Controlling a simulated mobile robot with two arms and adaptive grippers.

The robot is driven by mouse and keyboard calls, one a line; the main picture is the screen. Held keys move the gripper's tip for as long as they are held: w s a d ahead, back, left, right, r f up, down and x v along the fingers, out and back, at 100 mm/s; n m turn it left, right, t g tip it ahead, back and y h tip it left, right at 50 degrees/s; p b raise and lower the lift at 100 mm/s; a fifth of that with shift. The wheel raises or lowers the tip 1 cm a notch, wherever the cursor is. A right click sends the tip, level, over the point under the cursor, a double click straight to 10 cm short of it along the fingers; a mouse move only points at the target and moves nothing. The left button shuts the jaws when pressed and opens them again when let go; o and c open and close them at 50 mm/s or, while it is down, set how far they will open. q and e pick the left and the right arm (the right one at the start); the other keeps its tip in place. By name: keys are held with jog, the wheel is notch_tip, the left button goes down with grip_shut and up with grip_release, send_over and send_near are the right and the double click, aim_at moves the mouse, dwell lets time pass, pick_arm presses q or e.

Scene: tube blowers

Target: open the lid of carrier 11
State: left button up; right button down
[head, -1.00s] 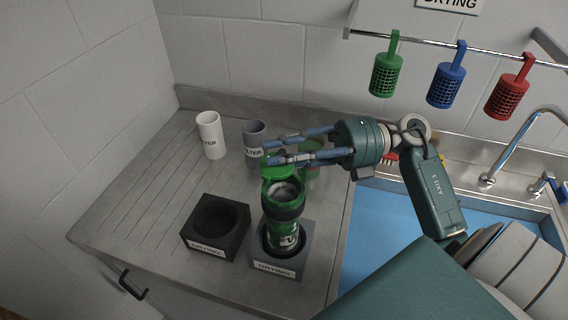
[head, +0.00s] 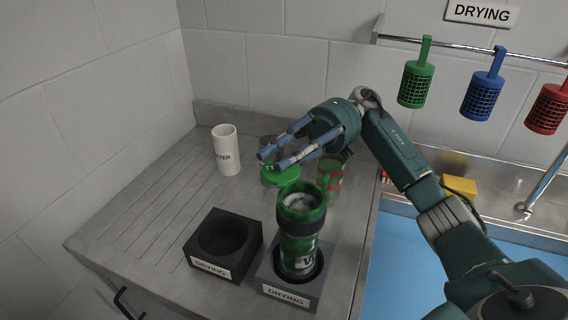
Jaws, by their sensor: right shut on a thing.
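The carrier (head: 300,225) is a green cylinder with a dark band, standing upright in the right-hand grey holder. Its mark is too small to read in full. Its mouth is open at the top, and pale contents show inside. The round green lid (head: 282,177) is off the mouth, swung up and back to the far left side of the rim. My right gripper (head: 272,159) is at the lid, shut on it, with its blue fingers reaching in from the upper right. The grip itself is partly hidden. My left gripper is not in view.
An empty black holder (head: 188,248) stands left of the grey holder (head: 318,290). Baskets hang on the rail. The blue sink (head: 395,265) is right.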

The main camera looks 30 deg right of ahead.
dwell(0.5)
jog(key=c, duration=1.7)
grip_release()
